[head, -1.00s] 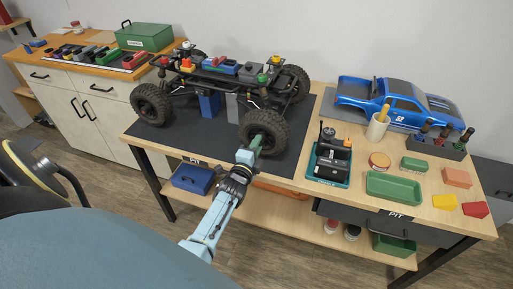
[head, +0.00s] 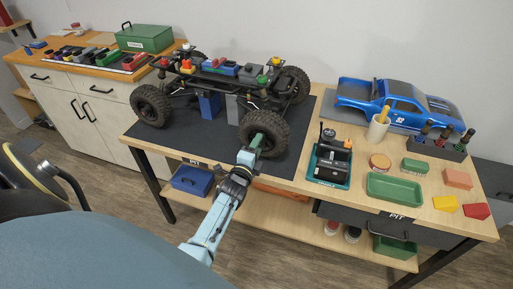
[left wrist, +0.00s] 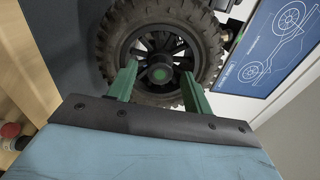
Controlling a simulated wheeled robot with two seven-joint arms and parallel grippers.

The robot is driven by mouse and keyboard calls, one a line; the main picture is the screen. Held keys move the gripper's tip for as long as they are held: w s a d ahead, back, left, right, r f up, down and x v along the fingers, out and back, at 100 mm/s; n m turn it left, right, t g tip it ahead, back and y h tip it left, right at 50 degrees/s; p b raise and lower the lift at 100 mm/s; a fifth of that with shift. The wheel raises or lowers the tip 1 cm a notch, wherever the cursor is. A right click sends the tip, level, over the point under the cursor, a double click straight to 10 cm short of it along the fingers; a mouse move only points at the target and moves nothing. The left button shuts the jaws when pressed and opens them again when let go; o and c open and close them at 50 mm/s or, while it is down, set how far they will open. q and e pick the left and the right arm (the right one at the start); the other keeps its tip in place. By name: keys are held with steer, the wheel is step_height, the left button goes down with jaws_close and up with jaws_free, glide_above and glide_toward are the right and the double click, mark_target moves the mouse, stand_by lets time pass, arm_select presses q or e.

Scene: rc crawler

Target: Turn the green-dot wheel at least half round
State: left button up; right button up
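The RC crawler (head: 215,78) stands on stands on the dark mat, with its wheels raised. Its near right wheel (head: 278,128) faces me; in the left wrist view this wheel (left wrist: 104,52) shows black spokes and a green dot (left wrist: 159,74) on its hub. My left gripper (head: 256,143) reaches up to this wheel's face. In the left wrist view, its two green fingers (left wrist: 159,72) are apart, one on each side of the hub, with tips at the spokes. I cannot tell whether they touch the spokes. My right gripper is not in view.
The dark mat (head: 190,148) lies under the crawler. To its right are a black-and-teal holder (head: 328,160), a green tray (head: 394,189) and a blue car body (head: 395,102). A blue printed sheet (left wrist: 275,45) shows beside the wheel in the left wrist view.

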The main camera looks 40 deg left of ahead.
arm_select(q)
steer(key=p+v, duration=0.1)
steer(key=v, duration=1.2)
steer(key=shift+s, duration=0.2)
steer(key=s+d+f+n+g+h, duration=0.25)
steer(key=s+d+f+g, duration=0.2)
steer(key=f, duration=0.65)
steer(key=s+d+f+n+g+h, duration=0.25)
steer(key=s+d+f+n, duration=0.2)
steer(key=f, duration=0.65)
steer(key=s+f+n+g, duration=0.2)
steer(key=s+f+g, duration=0.1)
steer(key=s, duration=0.6)
steer(key=s+f+n+g, duration=0.2)
steer(key=s+f, duration=0.4)
steer(key=s, duration=0.3)
steer(key=s+f+n+g, duration=0.1)
steer(key=s+f+g, duration=0.3)
steer(key=s, duration=0.5)
steer(key=shift+s+d+f+n, duration=0.35)
steer(key=shift+d+f+n, duration=0.05)
steer(key=shift+f, duration=0.35)
